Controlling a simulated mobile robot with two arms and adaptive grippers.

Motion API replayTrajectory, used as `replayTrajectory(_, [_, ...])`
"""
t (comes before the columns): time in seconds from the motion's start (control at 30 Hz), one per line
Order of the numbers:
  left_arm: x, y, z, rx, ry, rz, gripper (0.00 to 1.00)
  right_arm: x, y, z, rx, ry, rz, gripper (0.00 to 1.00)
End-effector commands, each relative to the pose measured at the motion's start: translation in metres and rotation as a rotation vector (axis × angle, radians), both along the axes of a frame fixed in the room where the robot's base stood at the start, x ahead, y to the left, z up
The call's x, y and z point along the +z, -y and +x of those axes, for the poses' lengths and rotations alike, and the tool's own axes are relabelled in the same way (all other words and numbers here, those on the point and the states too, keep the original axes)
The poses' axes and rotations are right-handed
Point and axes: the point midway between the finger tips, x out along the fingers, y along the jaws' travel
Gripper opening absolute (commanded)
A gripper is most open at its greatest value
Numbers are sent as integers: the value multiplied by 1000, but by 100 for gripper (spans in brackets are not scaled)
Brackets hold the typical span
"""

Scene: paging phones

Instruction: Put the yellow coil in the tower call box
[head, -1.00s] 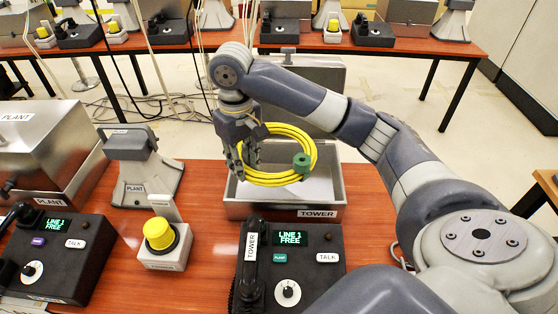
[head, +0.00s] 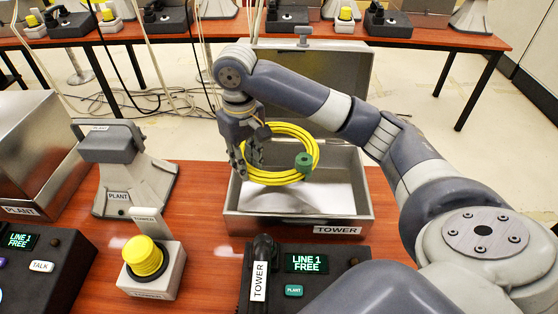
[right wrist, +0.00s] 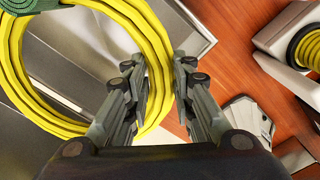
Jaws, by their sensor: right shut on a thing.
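The yellow coil (head: 284,181) is a ring of yellow cable with a green fitting on its right side. My right gripper (head: 247,168) is shut on the coil's left side and holds it upright over the tower call box (head: 318,226). That box is an open grey metal box labelled TOWER, with its lid raised behind. In the right wrist view the coil (right wrist: 157,75) passes between the fingers of my right gripper (right wrist: 158,85), and the box (right wrist: 200,30) lies beneath. My left gripper is not in view.
The tower phone (head: 330,265) stands in front of the box. To the left are a yellow button (head: 143,257) on a white base, a PLANT horn speaker (head: 125,175), the PLANT metal box (head: 35,150) and another phone (head: 60,270). A second table (head: 420,30) stands behind.

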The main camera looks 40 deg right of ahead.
Motion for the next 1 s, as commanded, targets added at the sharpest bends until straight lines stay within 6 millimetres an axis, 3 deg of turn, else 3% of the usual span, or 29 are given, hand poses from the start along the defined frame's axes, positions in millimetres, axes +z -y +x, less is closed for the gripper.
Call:
replayTrajectory(0.4, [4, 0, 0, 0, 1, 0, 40, -98, 1, -1, 0, -3, -2, 0])
replayTrajectory(0.67, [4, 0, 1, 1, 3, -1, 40, -122, 0, -1, 0, -1, -2, 0])
replayTrajectory(1.0, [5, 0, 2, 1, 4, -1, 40, -167, 0, -1, 0, 0, -2, 0])
